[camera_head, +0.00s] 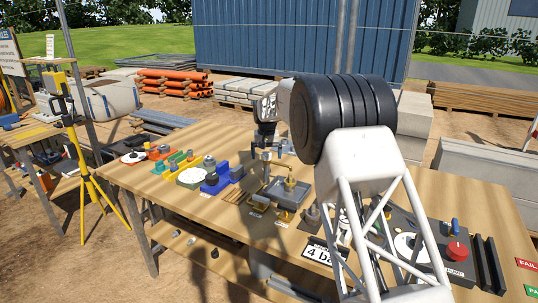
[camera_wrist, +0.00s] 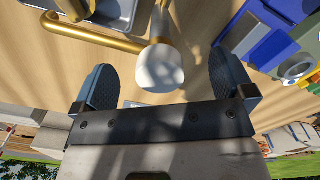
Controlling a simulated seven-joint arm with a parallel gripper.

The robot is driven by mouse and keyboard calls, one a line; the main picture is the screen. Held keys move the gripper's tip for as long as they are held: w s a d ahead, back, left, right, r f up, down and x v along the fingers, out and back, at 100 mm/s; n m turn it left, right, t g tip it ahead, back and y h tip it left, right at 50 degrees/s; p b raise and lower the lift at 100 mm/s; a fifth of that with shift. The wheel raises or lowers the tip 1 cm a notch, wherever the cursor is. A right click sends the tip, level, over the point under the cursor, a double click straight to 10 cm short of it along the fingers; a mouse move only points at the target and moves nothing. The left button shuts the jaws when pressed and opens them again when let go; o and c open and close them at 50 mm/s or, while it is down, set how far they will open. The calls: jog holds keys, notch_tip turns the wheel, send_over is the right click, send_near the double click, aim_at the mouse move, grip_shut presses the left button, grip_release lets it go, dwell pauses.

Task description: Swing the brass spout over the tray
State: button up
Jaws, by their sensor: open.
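A brass spout (camera_wrist: 95,38) runs across the upper left of the wrist view as a bent pipe. It meets a white rounded knob (camera_wrist: 160,70) near an upright brass piece. The grey tray (camera_wrist: 118,14) lies beyond the pipe, cut off by the frame's top; in the head view the tray (camera_head: 278,199) sits on the table, with brass parts (camera_head: 290,183) at it. Whether the spout's outlet is above the tray is unclear. My gripper (camera_wrist: 161,66) is open, its dark fingers on either side of the knob without visible contact. In the head view my gripper (camera_head: 268,154) is just left of the tray.
Blue blocks (camera_head: 216,182) with fittings stand left of the tray. A dark control panel with a red button (camera_head: 457,252) is at right. My arm hides part of the table.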

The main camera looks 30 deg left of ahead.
jog(key=shift+r, duration=3.45)
jog(key=shift+r, duration=0.15)
notch_tip(320, 180, up, 8)
jog(key=shift+f, duration=0.25)
